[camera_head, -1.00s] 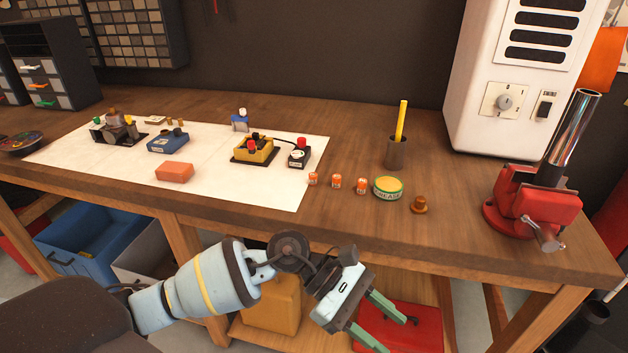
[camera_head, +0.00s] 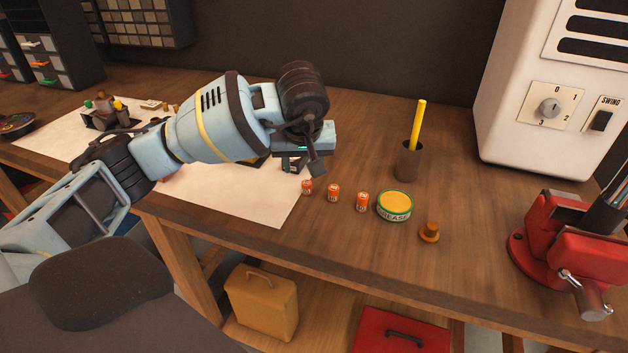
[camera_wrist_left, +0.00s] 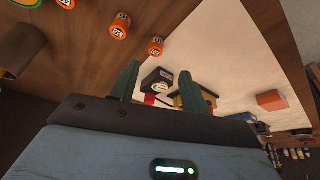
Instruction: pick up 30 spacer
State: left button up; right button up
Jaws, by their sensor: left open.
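Three small orange spacers with white number labels stand in a row on the bench: a left one (camera_head: 307,187), a middle one (camera_head: 333,193) and a right one (camera_head: 362,202). I cannot read clearly which label says 30. In the left wrist view, the left one (camera_wrist_left: 156,46) is closest to my fingers, with the middle one (camera_wrist_left: 120,25) beyond and the right one (camera_wrist_left: 66,4) cut by the edge. My left gripper (camera_wrist_left: 160,82) is open and empty, above the bench near the left spacer. My right gripper is out of view.
A grease tin (camera_head: 395,206) and a brown knobbed piece (camera_head: 430,232) stand right of the spacers. A cup (camera_head: 408,162) holds a yellow stick behind. A black box (camera_wrist_left: 157,80) lies on the white paper (camera_head: 225,193). A red vise (camera_head: 570,245) is at right.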

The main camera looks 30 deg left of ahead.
aim_at(306, 183)
pick_arm(q)
jog(key=shift+x, duration=1.25)
jog(key=shift+d+f, duration=0.1)
jog(key=shift+f, duration=0.1)
jog(key=shift+w+f, duration=0.15)
jog(key=shift+f, duration=0.15)
jog(key=x, duration=0.3)
jog(key=shift+w+f, duration=0.15)
jog(key=shift+w, duration=0.2)
jog(key=shift+w+f, duration=0.15)
jog(key=shift+f, duration=0.25)
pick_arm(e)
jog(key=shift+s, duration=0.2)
